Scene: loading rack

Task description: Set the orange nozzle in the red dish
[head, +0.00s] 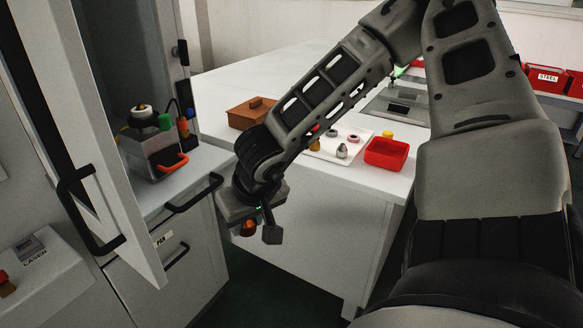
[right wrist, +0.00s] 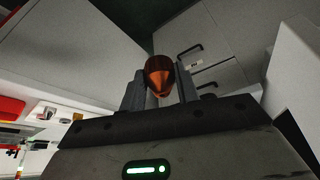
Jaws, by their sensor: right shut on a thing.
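The orange nozzle (right wrist: 158,72) is held between the two fingers of my right gripper (right wrist: 160,88) in the right wrist view. In the head view the right gripper (head: 258,232) hangs in front of the cabinet drawers, left of the table, with the nozzle (head: 249,228) partly hidden at its fingers. The red dish (head: 386,153) stands on the white table near its front edge, to the right of the gripper and well apart from it. The dish looks empty. My left gripper does not show in either view.
A white tray (head: 336,158) with several small parts lies left of the dish. A brown box (head: 250,113) stands farther left. An open cabinet door (head: 85,130) and drawer handles (head: 194,194) are near my right gripper. Red bins (head: 546,79) stand at the far right.

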